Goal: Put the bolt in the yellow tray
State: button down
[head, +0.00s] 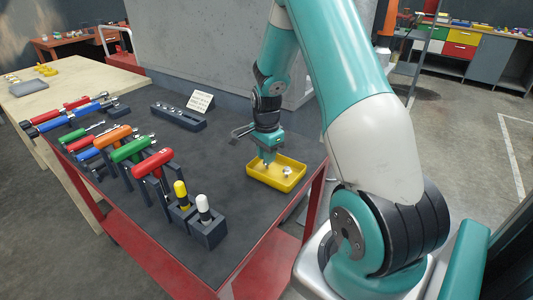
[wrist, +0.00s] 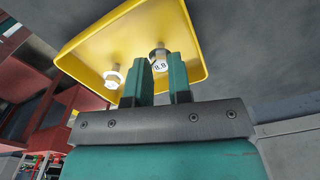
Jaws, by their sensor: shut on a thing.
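The yellow tray (head: 263,178) lies near the right edge of the dark table top. It fills the upper part of the wrist view (wrist: 205,45). My gripper (head: 268,158) points down over the tray's back left part.
A rack of T-handle tools (head: 135,152) and two small blocks with yellow and white handles (head: 204,210) stand left of the tray. A dark holder (head: 178,116) and a small sign (head: 200,101) stand behind. The table between is clear.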

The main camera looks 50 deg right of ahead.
jog(key=shift+f, duration=0.15)
jog(key=c, duration=1)
grip_release()
jog(key=shift+c, duration=0.2)
